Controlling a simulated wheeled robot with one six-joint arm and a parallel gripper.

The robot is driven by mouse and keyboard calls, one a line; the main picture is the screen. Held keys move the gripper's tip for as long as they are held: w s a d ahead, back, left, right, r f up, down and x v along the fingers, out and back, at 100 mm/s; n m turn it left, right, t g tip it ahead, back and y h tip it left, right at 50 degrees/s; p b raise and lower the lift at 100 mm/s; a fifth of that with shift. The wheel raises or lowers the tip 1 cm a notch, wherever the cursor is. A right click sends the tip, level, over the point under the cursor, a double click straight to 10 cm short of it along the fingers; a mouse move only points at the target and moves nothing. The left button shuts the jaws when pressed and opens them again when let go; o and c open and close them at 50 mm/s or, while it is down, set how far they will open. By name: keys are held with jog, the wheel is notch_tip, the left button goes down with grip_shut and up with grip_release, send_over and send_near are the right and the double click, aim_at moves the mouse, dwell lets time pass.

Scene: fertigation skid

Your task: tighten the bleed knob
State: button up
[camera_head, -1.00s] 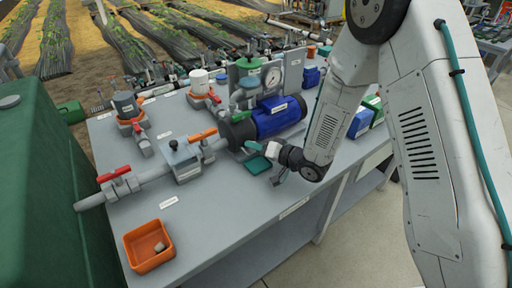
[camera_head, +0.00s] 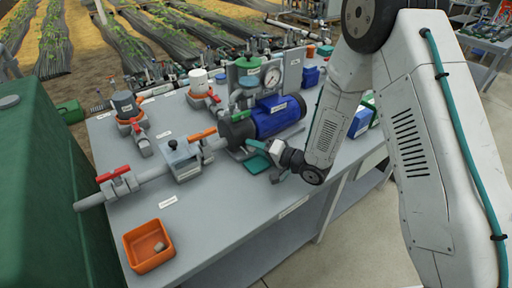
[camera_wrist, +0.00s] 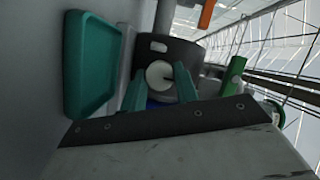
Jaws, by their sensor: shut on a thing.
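The pump has a blue motor (camera_head: 277,117) and a dark front housing (camera_head: 236,132), and it lies on the grey bench. In the wrist view a pale round bleed knob (camera_wrist: 159,75) sits on the face of the dark housing (camera_wrist: 178,52). My gripper (camera_wrist: 160,84) has its two teal fingers on either side of this knob, shut on it. In the head view my gripper (camera_head: 254,145) reaches the pump's front end from the right. The knob is hidden there behind the gripper.
A teal tray (camera_wrist: 90,65) lies close beside the fingers; it is partly covered in the head view (camera_head: 257,164). An orange bin (camera_head: 148,245) with a grey piece stands at the bench's front left. A gauge (camera_head: 272,78) and valves stand behind the pump. The bench's front middle is clear.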

jog(key=o, duration=1)
jog(key=shift+c, duration=0.2)
jog(key=shift+v, duration=3.9)
jog(key=shift+w, duration=0.1)
